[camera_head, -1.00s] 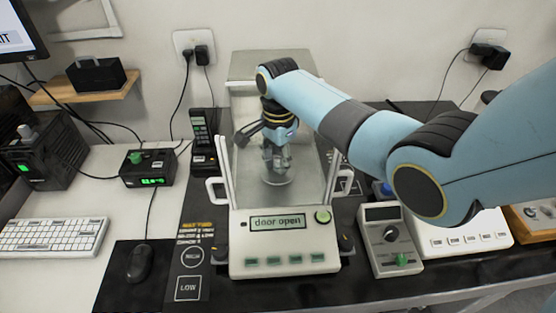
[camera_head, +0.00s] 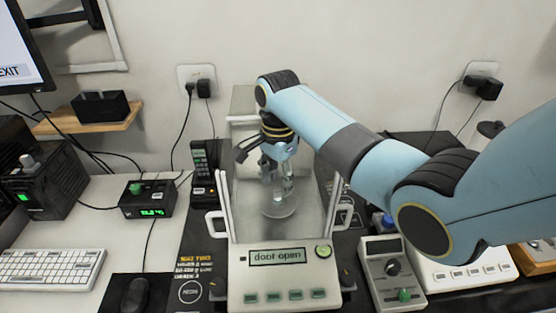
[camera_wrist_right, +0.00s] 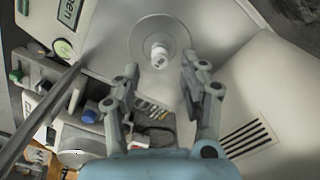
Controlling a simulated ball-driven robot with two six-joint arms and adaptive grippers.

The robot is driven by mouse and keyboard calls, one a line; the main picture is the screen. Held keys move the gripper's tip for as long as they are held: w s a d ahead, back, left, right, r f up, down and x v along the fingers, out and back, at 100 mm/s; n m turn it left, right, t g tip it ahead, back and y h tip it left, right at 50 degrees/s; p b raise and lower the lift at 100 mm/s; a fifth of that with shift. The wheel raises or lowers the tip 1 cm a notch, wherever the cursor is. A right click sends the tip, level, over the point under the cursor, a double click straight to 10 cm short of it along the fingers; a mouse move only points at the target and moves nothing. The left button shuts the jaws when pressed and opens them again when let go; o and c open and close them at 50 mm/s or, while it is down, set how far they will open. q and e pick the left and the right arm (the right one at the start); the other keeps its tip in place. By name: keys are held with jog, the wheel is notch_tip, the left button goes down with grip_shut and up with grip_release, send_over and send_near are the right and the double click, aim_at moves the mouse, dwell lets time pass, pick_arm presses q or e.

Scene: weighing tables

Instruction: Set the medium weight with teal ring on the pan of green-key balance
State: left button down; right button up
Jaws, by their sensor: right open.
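The balance (camera_head: 285,278) with the round green key (camera_head: 323,251) has its chamber open, and its display reads "door open". Its round pan (camera_head: 281,211) also shows in the wrist view (camera_wrist_right: 180,30). A small pale metal weight (camera_wrist_right: 159,55) stands on the pan, off its centre; its ring colour is too small to tell. My right gripper (camera_head: 277,180) is inside the chamber above the pan, open and empty. In the wrist view its fingers (camera_wrist_right: 158,88) are spread wide, with the weight beyond the tips and apart from them. My left gripper is not in view.
Clear chamber walls (camera_head: 223,200) stand close around my right gripper. A grey box with a knob (camera_head: 391,267) and a white keyed device (camera_head: 468,268) stand on the right. A small black box with a green display (camera_head: 148,200) and a keyboard (camera_head: 50,269) are on the left.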

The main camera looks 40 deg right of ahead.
notch_tip(320, 180, up, 7)
jog(key=shift+r, duration=0.2)
dwell(0.5)
